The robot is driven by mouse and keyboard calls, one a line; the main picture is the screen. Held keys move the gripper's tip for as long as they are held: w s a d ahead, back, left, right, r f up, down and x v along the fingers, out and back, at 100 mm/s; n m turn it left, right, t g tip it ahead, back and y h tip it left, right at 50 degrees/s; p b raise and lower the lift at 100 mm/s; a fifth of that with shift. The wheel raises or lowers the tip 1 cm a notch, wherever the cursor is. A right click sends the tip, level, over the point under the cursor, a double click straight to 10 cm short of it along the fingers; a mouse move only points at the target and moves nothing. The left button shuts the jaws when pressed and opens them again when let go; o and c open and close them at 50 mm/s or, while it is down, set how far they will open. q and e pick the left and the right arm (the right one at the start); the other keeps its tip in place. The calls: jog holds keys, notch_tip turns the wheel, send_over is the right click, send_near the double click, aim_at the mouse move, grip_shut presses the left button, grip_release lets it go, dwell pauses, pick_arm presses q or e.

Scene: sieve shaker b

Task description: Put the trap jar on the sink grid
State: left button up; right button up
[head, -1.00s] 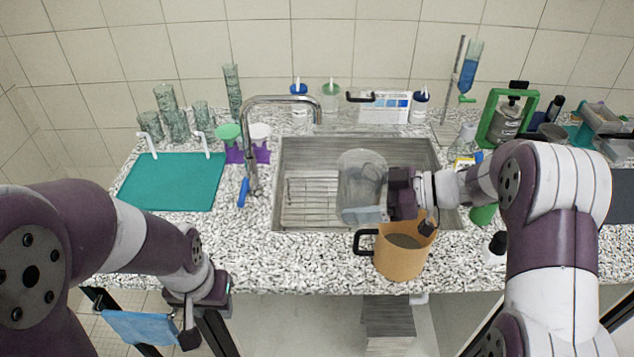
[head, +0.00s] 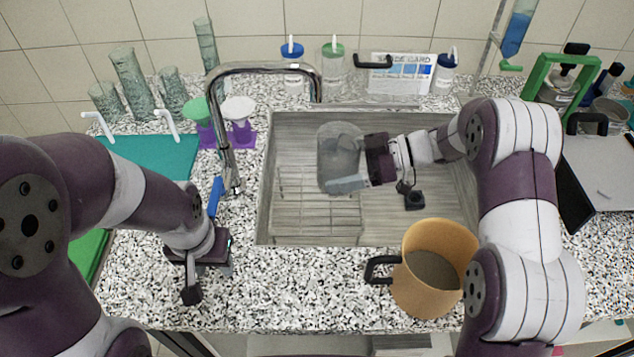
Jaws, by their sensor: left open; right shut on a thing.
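The trap jar (head: 340,148) is a clear, see-through jar. My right gripper (head: 364,165) is shut on it and holds it tilted over the sink (head: 420,215). The sink grid (head: 318,215) is a wire rack in the left part of the basin. The jar appears above the grid's back right part; I cannot tell whether they touch. My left gripper (head: 190,275) is open and empty over the counter's front left.
A tan jug (head: 425,265) with a black handle stands at the counter's front, right of centre. The faucet (head: 222,130) with a blue lever rises at the sink's left edge. Funnels on purple stands (head: 240,128) are behind it. A teal mat (head: 150,155) lies left.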

jog(key=a+f, duration=0.1)
jog(key=w+a+f, duration=0.1)
jog(key=a, duration=0.1)
jog(key=w+a+f, duration=0.1)
jog(key=shift+w+a, duration=0.15)
jog(key=shift+a, duration=0.05)
jog(key=shift+f, duration=2)
jog(key=shift+f, duration=0.1)
jog(key=o, duration=1.1)
jog(key=shift+f, duration=0.1)
jog(key=shift+d+r, duration=0.15)
jog(key=shift+r, duration=0.1)
jog(key=b+v, duration=0.1)
jog(key=v, duration=1)
jog(key=shift+d+r, duration=0.1)
jog(key=shift+d, duration=0.2)
